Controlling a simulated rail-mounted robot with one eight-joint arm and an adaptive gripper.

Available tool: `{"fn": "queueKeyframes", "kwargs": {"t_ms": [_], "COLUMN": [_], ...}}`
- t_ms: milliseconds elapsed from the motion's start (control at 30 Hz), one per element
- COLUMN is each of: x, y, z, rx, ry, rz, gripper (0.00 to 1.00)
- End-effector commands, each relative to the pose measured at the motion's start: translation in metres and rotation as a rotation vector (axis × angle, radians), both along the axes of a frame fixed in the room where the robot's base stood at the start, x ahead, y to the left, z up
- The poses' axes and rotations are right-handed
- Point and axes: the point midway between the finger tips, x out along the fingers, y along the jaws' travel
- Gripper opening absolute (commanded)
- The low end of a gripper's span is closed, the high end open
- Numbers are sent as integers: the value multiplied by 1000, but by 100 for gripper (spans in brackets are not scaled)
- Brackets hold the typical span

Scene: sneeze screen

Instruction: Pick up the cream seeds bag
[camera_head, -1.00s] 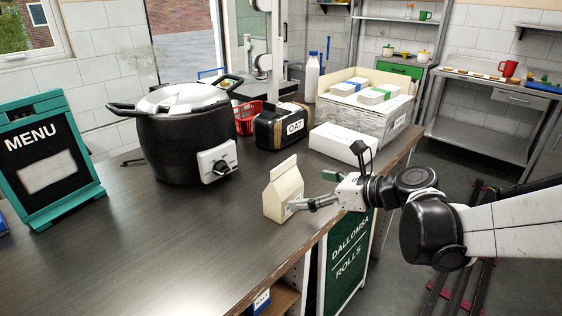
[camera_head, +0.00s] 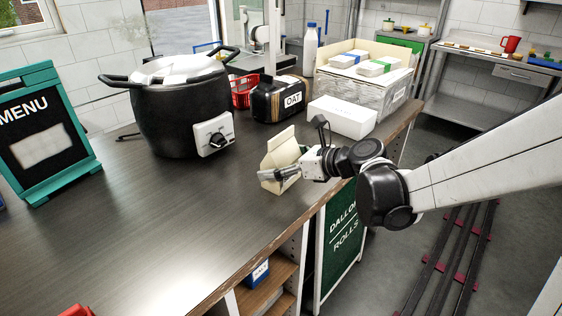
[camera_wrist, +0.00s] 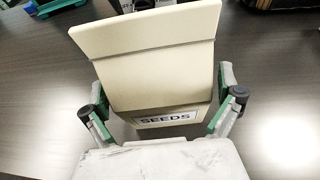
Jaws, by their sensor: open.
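The cream seeds bag (camera_head: 281,150) stands on the dark counter near its right edge in the head view. In the wrist view the seeds bag (camera_wrist: 155,55) fills the middle, with its "SEEDS" label facing my gripper. My gripper (camera_head: 277,176) is at the bag's lower part, reaching in from the right. In the wrist view my gripper (camera_wrist: 168,100) is open, with one finger on each side of the bag. I cannot tell whether the fingers touch it. The bag's far side is hidden.
A black cooker (camera_head: 180,105) stands left of the bag. A white box (camera_head: 342,117), an OAT container (camera_head: 278,98) and a large carton (camera_head: 372,92) stand behind. A menu board (camera_head: 45,140) is at the left. The counter's front middle is clear.

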Motion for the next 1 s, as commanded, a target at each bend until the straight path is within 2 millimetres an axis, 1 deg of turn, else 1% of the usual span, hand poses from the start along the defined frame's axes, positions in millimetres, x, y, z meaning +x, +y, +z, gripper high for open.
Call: {"fn": "queueKeyframes", "kwargs": {"t_ms": [67,167,400,500,867,1000], "x": [0,0,0,0,0,0], "y": [0,0,0,0,0,0], "z": [0,0,0,0,1,7], "rx": [0,0,0,0,1,1], "ry": [0,0,0,0,1,1], "rz": [0,0,0,0,0,0], "gripper": [100,88,56,45,45,45]}}
